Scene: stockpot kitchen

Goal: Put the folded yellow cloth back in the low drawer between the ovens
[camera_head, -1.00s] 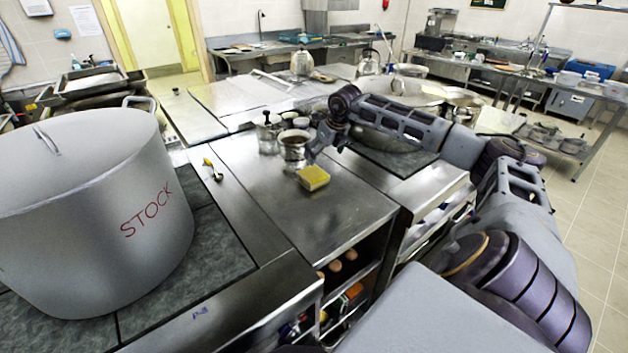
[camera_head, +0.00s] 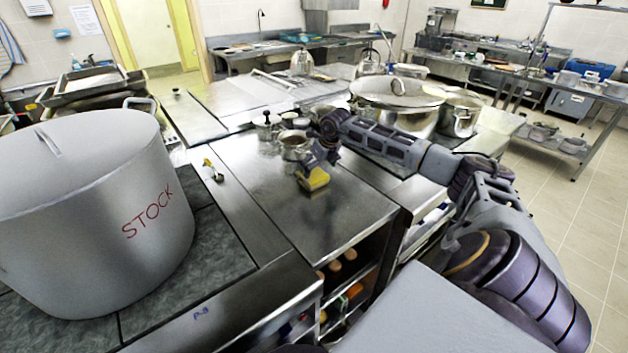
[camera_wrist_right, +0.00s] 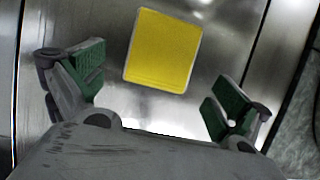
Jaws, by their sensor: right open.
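The folded yellow cloth (camera_head: 316,180) lies flat on the steel counter (camera_head: 330,215), partly hidden by my right gripper in the head view. In the right wrist view the whole cloth (camera_wrist_right: 163,50) shows as a yellow square with a pale edge. My right gripper (camera_head: 308,172) is just above and beside it. Its two green-padded fingers (camera_wrist_right: 158,95) are spread wide, with nothing between the tips and the cloth just ahead of them. Below the counter is an open space with shelves or a drawer (camera_head: 345,290) holding several items. I cannot tell which part is the low drawer. My left gripper is out of view.
A large stockpot (camera_head: 95,205) marked STOCK stands at the left. A metal jug (camera_head: 293,146) and small pots stand just behind the cloth. A wide lidded pan (camera_head: 398,105) is behind my right arm. A yellow-handled utensil (camera_head: 213,170) lies left. The counter's front is clear.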

